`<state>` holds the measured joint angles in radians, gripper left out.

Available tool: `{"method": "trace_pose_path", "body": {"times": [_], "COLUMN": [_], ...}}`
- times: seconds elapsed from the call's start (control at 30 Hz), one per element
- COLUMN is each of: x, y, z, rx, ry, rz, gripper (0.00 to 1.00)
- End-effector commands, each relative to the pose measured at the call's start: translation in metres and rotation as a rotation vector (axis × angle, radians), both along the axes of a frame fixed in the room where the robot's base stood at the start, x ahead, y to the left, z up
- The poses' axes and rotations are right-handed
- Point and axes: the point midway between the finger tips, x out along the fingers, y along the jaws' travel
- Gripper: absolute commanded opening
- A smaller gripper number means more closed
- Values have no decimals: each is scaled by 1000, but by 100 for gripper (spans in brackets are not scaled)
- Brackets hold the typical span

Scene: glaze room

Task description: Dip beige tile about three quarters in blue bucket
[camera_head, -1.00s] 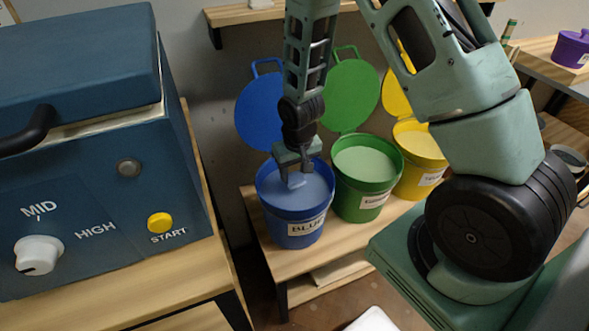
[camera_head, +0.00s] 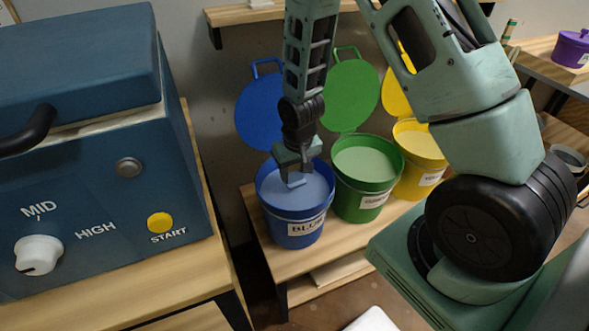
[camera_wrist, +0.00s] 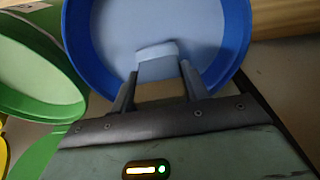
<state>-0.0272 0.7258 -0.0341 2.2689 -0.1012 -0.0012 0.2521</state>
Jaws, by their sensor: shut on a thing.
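My gripper (camera_wrist: 160,88) is shut on the beige tile (camera_wrist: 158,92) and points down into the blue bucket (camera_head: 291,228). In the wrist view the tile is beige between the fingers. Its part beyond them (camera_wrist: 157,67) looks pale blue, close to the glaze colour. In the head view a short pale blue piece of the tile shows under my gripper (camera_head: 295,168), inside the bucket rim. The glaze (camera_head: 318,188) is pale blue. How deep the tile's lower end sits in it cannot be told.
A green bucket (camera_head: 361,200) stands right beside the blue one, with a yellow bucket (camera_head: 418,182) beyond it. Their open lids stand behind them. A blue kiln (camera_head: 85,185) with a knob and yellow button fills the left. A wooden shelf (camera_head: 238,14) is on the wall above.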

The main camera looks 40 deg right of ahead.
Motion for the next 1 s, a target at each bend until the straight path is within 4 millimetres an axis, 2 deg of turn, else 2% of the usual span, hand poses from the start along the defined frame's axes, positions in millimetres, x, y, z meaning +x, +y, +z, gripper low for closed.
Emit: {"method": "trace_pose_path", "body": {"times": [0.27, 0.8, 1.0], "x": [0, 0, 0], "y": [0, 0, 0], "z": [4, 54, 57], "rx": [0, 0, 0], "ry": [-1, -1, 0], "rz": [0, 0, 0], "gripper": [20, 20, 20]}}
